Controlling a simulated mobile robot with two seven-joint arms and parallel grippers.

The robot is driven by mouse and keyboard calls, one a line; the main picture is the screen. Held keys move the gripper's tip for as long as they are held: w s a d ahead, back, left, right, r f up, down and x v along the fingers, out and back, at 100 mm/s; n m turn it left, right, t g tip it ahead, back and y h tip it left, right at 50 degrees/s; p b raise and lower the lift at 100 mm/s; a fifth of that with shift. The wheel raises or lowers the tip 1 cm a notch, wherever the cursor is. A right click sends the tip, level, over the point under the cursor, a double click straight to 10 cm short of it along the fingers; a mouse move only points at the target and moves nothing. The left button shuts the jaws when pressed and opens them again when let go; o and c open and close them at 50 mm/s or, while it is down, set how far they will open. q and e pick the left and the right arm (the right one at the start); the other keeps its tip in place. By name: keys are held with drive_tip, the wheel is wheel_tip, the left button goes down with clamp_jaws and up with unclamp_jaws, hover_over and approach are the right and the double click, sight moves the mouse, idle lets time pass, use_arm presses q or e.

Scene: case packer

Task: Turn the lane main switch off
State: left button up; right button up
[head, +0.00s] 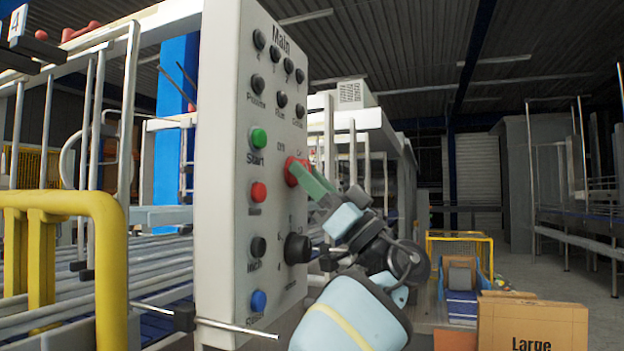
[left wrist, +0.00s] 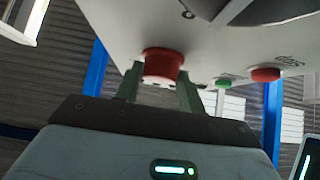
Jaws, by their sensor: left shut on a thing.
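The grey control panel (head: 225,190) labelled "Main" stands upright in the middle of the head view. The red main switch knob (head: 291,171) is on its right column, under small off and on labels. My left gripper (head: 302,176) has its green fingers at this knob. In the left wrist view the red knob (left wrist: 162,64) sits between the two fingers, and the left gripper (left wrist: 160,90) is shut on it. The fingers partly cover the knob in the head view, and I cannot tell which way it points. My right gripper is not in view.
A green start button (head: 257,138), a red button (head: 258,192), a blue button (head: 258,301) and a black knob (head: 297,248) are close by on the panel. A yellow guard rail (head: 108,255) is at left. A cardboard box (head: 532,325) is at lower right.

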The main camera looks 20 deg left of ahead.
use_arm(q)
drive_tip(key=shift+a+g, duration=0.1)
drive_tip(key=shift+g, duration=0.2)
drive_tip(key=o, duration=1)
drive_tip(key=shift+a, duration=0.15)
drive_tip(key=shift+c, duration=0.2)
drive_tip(key=b+v, duration=0.1)
drive_tip(key=v, duration=0.7)
drive_tip(key=shift+b, duration=0.3)
